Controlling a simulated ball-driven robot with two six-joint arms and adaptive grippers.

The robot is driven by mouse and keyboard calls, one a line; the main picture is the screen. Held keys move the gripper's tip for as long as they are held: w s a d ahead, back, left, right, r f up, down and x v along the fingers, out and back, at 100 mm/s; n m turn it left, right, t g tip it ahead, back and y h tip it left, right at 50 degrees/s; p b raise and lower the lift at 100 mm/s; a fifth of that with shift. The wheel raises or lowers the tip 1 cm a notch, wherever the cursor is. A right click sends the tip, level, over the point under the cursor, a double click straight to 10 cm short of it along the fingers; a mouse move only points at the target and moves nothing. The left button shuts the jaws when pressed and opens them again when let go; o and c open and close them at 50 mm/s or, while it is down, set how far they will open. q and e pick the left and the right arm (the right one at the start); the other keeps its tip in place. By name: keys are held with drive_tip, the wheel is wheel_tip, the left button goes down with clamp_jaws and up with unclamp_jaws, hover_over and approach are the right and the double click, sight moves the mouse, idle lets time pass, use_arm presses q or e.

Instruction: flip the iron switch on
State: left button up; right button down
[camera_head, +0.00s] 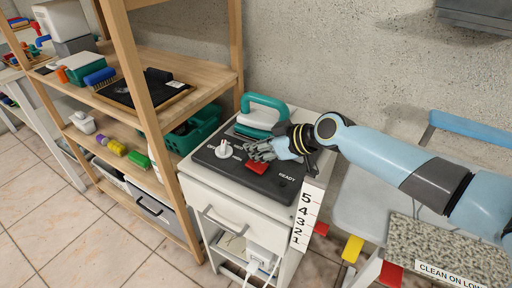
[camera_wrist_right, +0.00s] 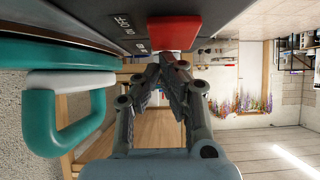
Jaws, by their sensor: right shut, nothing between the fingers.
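The red switch (camera_head: 257,167) sits on the dark panel (camera_head: 272,183) on top of a white cabinet. In the wrist view the red switch (camera_wrist_right: 175,33) is right by my fingertips, with small white ON and OFF lettering beside it. I cannot tell which way it is set. My right gripper (camera_head: 249,152) is shut and empty, low over the panel, just behind the switch. In the wrist view its closed fingers (camera_wrist_right: 167,62) point at the red part; contact is unclear. My left gripper is not in view.
A white knob (camera_head: 223,149) is on the panel, left of the gripper. A wooden shelf (camera_head: 185,85) with brushes and boxes stands close on the left. A numbered white strip (camera_head: 303,218) hangs at the cabinet's right corner. A grey chair (camera_head: 360,205) stands to the right.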

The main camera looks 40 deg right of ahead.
drive_tip(key=shift+w+a+p, duration=0.1)
drive_tip(key=shift+w+p, duration=0.1)
drive_tip(key=shift+p, duration=0.25)
drive_tip(key=shift+f+g, duration=0.3)
drive_tip(key=shift+g, duration=0.1)
drive_tip(key=shift+s, duration=0.1)
drive_tip(key=shift+s+d+r, duration=0.2)
drive_tip(key=shift+s+d, duration=0.1)
drive_tip(key=shift+s, duration=0.35)
